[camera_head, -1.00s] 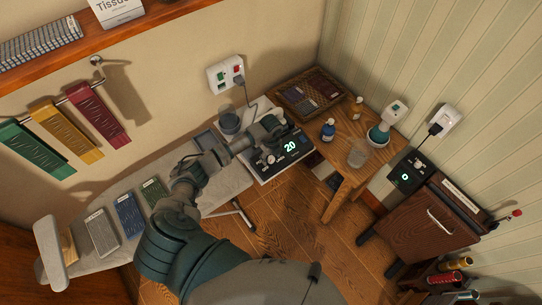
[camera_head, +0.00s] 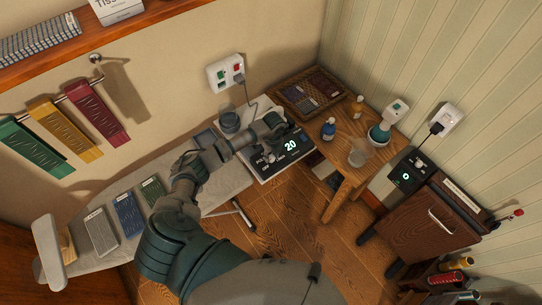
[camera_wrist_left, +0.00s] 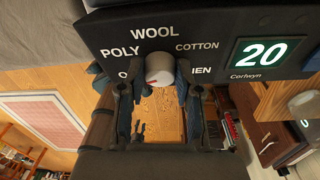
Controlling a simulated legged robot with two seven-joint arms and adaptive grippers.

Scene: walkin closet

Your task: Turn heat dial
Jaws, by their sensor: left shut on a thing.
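The heat dial (camera_wrist_left: 153,67) is a small white knob with a red mark on a black panel (camera_wrist_left: 215,25). The panel carries the labels WOOL, POLY and COTTON, others partly hidden, and a display (camera_wrist_left: 262,53) reading 20. In the head view the panel (camera_head: 291,157) lies at the end of the ironing board, and the display (camera_head: 290,145) also reads 20. My left gripper (camera_wrist_left: 157,82) has its fingers on both sides of the dial, shut on it. In the head view the left gripper (camera_head: 273,137) reaches over the panel and partly covers it.
A wooden table (camera_head: 352,130) with a blue bottle (camera_head: 329,127) and a glass (camera_head: 358,156) stands right of the panel. A plugged wall socket (camera_head: 226,73) is behind. The ironing board (camera_head: 230,183) holds several coloured cloths. A dark cabinet (camera_head: 430,232) stands at the right.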

